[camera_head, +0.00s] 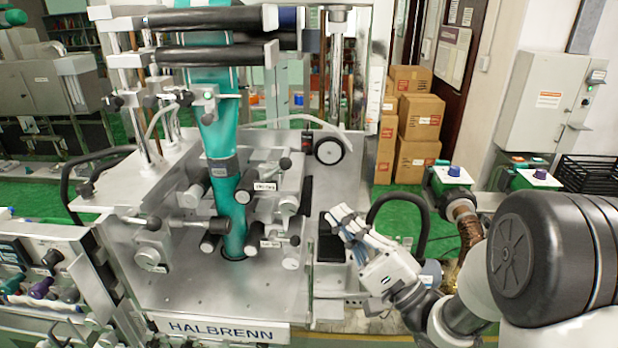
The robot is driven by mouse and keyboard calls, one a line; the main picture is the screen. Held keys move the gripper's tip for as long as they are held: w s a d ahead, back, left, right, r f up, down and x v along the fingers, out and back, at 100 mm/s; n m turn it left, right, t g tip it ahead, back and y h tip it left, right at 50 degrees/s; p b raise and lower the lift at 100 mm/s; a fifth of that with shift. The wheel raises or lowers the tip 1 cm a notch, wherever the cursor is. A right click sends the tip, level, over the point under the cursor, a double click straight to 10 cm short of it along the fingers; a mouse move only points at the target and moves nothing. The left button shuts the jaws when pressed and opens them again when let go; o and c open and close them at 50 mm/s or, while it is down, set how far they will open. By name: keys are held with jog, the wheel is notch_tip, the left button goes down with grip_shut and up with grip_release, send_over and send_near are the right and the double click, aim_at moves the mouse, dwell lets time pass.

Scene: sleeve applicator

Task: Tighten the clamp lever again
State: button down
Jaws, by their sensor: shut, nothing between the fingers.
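A sleeve machine marked HALBRENN stands in the middle, with a teal sleeve (233,212) running down through it. Several black-knobbed levers sit on its metal plate. I cannot tell which is the clamp lever.
Cardboard boxes (418,118) are stacked at the back. The front of the metal plate (205,285) is bare.

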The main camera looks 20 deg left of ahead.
aim_at(277, 169)
jog(key=x, duration=1)
jog(key=shift+p, duration=0.4)
jog(key=shift+r, duration=0.15)
jog(key=shift+r+n+g+p, duration=0.15)
jog(key=shift+n+g+p, duration=0.25)
jog(key=shift+p, duration=0.2)
jog(key=shift+r+n+g+h+p, duration=0.3)
jog(key=shift+r+n+h+p, duration=0.15)
jog(key=shift+p, duration=0.4)
jog(key=a+r+n+g+h+p, duration=0.1)
jog(key=p, duration=0.4)
jog(key=r+n+g+h+p, duration=0.1)
jog(key=r+n+h+p, duration=0.1)
jog(key=p, duration=0.3)
jog(key=a+r+n+g+h+p, duration=0.1)
jog(key=h+p, duration=0.1)
jog(key=p, duration=0.4)
jog(key=shift+s+a+r+n, duration=0.25)
jog(key=shift+s+a+n, duration=0.05)
jog(key=shift+n, duration=0.05)
jog(key=shift+a+p, duration=0.15)
jog(key=shift+p, duration=0.2)
